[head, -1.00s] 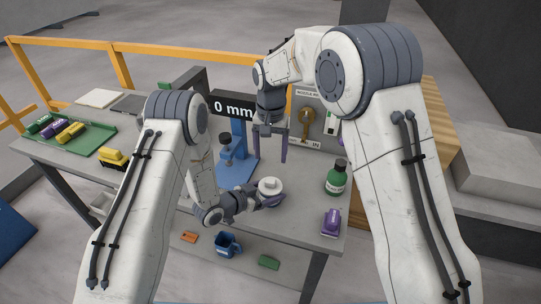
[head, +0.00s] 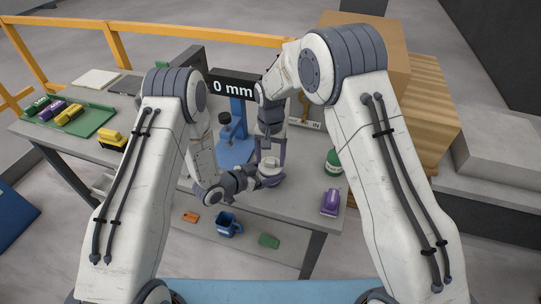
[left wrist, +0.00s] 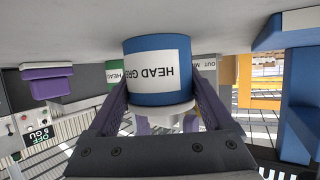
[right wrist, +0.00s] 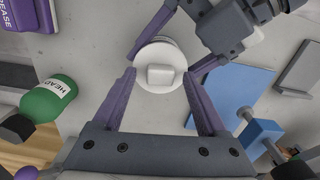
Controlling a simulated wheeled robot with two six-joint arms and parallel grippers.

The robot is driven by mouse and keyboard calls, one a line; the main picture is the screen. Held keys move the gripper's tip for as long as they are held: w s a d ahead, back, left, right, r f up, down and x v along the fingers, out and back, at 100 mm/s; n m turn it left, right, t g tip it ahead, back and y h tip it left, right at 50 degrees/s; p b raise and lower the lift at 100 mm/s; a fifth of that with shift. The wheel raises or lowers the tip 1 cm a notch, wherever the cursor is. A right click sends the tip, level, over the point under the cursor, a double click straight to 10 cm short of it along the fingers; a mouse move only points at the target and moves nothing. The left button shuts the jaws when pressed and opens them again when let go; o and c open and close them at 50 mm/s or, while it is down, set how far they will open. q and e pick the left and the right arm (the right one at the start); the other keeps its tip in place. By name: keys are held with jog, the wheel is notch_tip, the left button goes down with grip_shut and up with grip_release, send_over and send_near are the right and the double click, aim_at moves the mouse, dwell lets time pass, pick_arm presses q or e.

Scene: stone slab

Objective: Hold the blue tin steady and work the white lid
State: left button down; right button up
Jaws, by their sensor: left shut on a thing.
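The blue tin (left wrist: 158,62) has a white label and shows upside down in the left wrist view. Its white lid (right wrist: 158,68) is round with a raised square knob and sits on the tin. My left gripper (left wrist: 162,72) is shut on the tin's sides; in the head view, it comes in low from the left (head: 268,182). My right gripper (right wrist: 159,76) is open above the lid, its fingers on both sides of the knob with gaps. In the head view, the lid (head: 270,164) shows between the right fingers (head: 270,152). The tin's body is mostly hidden there.
A green bottle (head: 333,162) and a purple block-like container (head: 330,202) stand on the right of the slab. A blue stand (head: 236,150) is behind on the left, under a 0 mm display (head: 234,87). A green tray (head: 88,120) is far left.

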aim_at(270, 160)
grip_shut()
jog(key=shift+r, duration=4.05)
pick_arm(q)
grip_release()
jog(key=shift+a, duration=0.1)
